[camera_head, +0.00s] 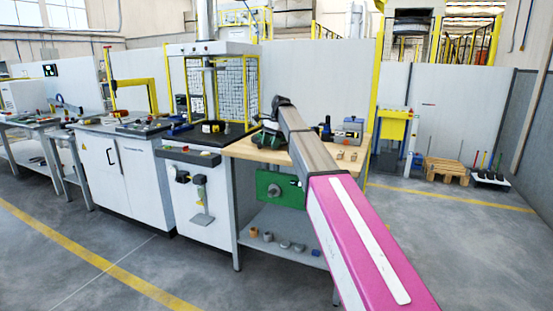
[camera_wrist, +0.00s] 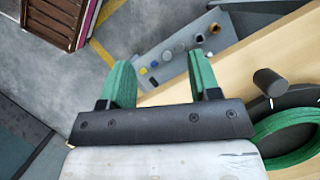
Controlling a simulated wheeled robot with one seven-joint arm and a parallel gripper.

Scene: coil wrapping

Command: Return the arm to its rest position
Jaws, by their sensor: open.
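My arm, pink and grey, reaches from the lower right over the wooden workbench in the head view. A green coil (camera_wrist: 290,135) lies at the right edge of the wrist view, beside the gripper and apart from the fingers. It is cut off by the frame.
The wooden bench (camera_wrist: 245,65) has a dark post (camera_wrist: 270,82) near the coil. Tools (camera_head: 345,132) stand on the bench's right side. Several small parts (camera_wrist: 180,50) lie on the grey shelf below. A pallet (camera_head: 446,168) stands at the right; the floor in front is clear.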

